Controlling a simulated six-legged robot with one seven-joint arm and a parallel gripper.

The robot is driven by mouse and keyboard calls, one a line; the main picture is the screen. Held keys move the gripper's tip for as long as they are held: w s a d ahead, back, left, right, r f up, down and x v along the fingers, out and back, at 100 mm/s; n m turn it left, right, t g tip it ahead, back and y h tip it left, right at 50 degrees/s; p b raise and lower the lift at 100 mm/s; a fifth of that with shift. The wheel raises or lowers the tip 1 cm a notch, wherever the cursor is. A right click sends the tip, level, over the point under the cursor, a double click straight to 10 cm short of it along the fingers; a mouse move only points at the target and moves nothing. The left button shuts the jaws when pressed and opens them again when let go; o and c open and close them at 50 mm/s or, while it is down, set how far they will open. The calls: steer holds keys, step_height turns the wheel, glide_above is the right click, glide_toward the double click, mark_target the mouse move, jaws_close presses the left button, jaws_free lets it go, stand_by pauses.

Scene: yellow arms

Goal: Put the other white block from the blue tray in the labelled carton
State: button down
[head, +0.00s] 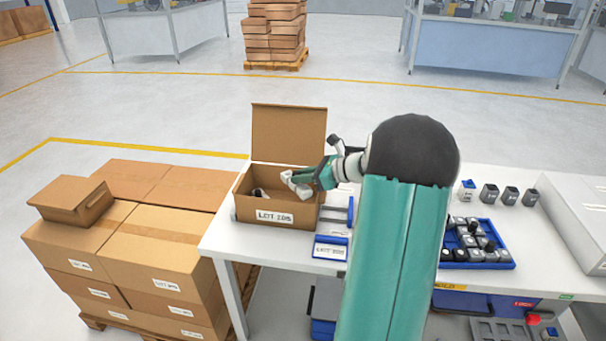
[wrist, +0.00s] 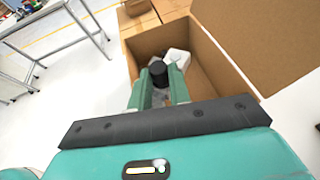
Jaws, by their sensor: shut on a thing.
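The labelled carton (head: 278,216) stands open at the left end of the white table, its lid flap raised at the back. My gripper (head: 303,181) reaches in from the right over the carton's opening and is shut on a white block (head: 290,180). In the wrist view a black knob-like part sits between the fingers (wrist: 160,88), with a white body (wrist: 178,57) just beyond it. Another small dark and white piece (head: 259,193) lies inside the carton. The blue tray (head: 480,264) stands to the right of my arm with several grey, black and white blocks in it.
Several small blocks (head: 489,193) stand in a row behind the tray. A blue-edged label holder (head: 331,248) lies right of the carton. Stacked brown boxes (head: 150,260) stand left of the table. My arm hides the table's middle.

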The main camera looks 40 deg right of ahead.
steer(key=shift+f, duration=0.25)
steer(key=c, duration=1.3)
jaws_free()
steer(key=shift+r, duration=0.1)
